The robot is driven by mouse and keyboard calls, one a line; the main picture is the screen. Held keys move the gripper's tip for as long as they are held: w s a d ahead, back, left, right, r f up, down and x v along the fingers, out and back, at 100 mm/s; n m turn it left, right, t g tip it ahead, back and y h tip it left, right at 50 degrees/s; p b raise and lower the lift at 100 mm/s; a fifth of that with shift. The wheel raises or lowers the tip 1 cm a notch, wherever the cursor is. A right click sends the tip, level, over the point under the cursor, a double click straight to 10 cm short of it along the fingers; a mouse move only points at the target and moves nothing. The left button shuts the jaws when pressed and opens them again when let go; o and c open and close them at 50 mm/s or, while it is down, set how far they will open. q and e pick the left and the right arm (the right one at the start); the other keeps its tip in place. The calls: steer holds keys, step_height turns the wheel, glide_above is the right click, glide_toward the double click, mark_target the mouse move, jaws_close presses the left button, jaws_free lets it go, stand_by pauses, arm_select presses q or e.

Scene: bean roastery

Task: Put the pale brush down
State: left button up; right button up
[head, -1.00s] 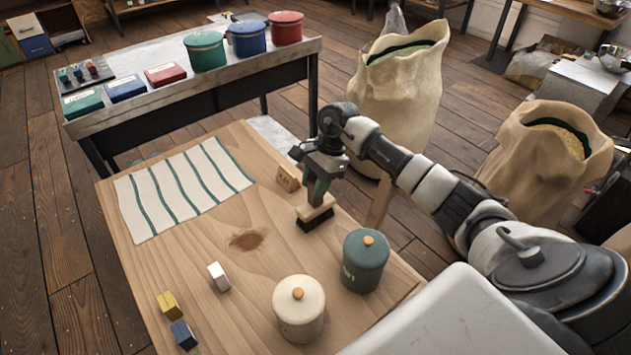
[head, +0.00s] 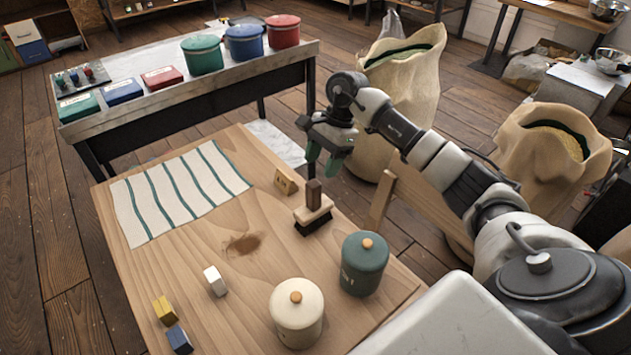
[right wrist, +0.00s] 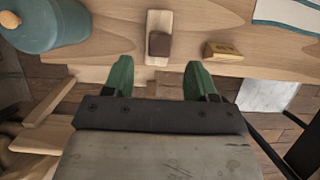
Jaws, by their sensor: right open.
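The pale brush (head: 314,211) stands bristles down on the wooden table (head: 190,260), near its right edge. It has a pale wooden block, dark bristles and a brown upright handle. In the right wrist view the brush (right wrist: 158,45) lies ahead of the fingers, apart from them. My right gripper (head: 324,165) is open and empty, raised above and just behind the brush; its green fingertips (right wrist: 158,75) show spread apart in the wrist view. My left gripper is not in view.
A green canister (head: 364,268) and a cream canister (head: 297,318) stand in front of the brush. A small wooden block (head: 285,182) sits just behind it. A striped cloth (head: 180,195), a brown spill (head: 243,244) and small blocks (head: 215,281) lie further left.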

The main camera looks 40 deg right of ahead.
steer(key=v, duration=0.5)
steer(key=shift+r, duration=0.2)
steer(key=shift+s+f, duration=0.1)
steer(key=shift+s, duration=0.05)
